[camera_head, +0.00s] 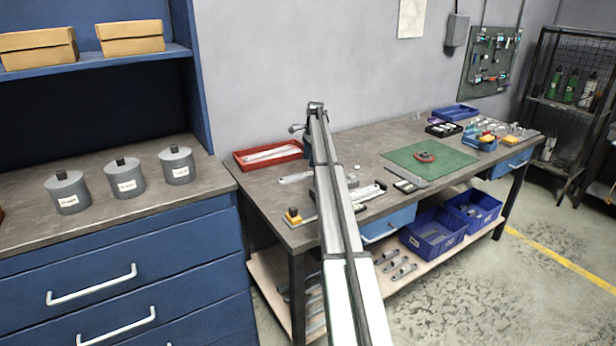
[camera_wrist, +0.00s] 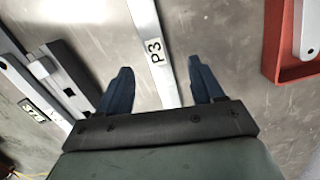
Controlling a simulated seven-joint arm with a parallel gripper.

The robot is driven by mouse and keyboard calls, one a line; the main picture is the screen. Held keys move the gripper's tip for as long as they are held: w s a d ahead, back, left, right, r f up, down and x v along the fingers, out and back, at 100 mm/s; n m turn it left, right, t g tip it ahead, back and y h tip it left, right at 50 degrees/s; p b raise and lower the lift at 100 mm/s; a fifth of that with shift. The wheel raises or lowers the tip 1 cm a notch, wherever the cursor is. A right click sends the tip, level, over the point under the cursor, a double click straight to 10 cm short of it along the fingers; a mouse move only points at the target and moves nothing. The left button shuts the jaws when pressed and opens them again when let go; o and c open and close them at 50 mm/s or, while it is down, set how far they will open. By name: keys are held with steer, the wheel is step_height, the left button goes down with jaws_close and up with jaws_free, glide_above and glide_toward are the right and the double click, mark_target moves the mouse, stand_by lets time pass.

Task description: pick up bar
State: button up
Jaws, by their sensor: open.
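A flat, pale metal bar marked P3 (camera_wrist: 148,32) lies on the grey bench top in the wrist view. My gripper (camera_wrist: 160,64) is open over it, with one dark blue finger on each side of the bar and a gap on both sides. The bar's near end is hidden behind the gripper body. I cannot tell the height of the fingertips above the bench. In the head view a pale bar (camera_head: 295,178) lies on the bench just left of my arm, seemingly the same one. My gripper is hidden behind my arm there.
A red tray (camera_head: 240,163) holding pale strips is close by; its red wall (camera_wrist: 274,50) shows right of the gripper. A rail-like metal part (camera_wrist: 33,82) with a label lies left. A green mat (camera_head: 445,170) and small parts lie farther along the bench.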

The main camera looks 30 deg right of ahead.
mark_target(308, 173)
steer(key=shift+s+a+f, duration=0.1)
steer(key=shift+a+f, duration=0.1)
steer(key=shift+f, duration=1.25)
steer(key=shift+s+a+f, duration=0.1)
steer(key=shift+a+f, duration=0.1)
steer(key=shift+f, duration=1.25)
steer(key=shift+c, duration=0.5)
jaws_close()
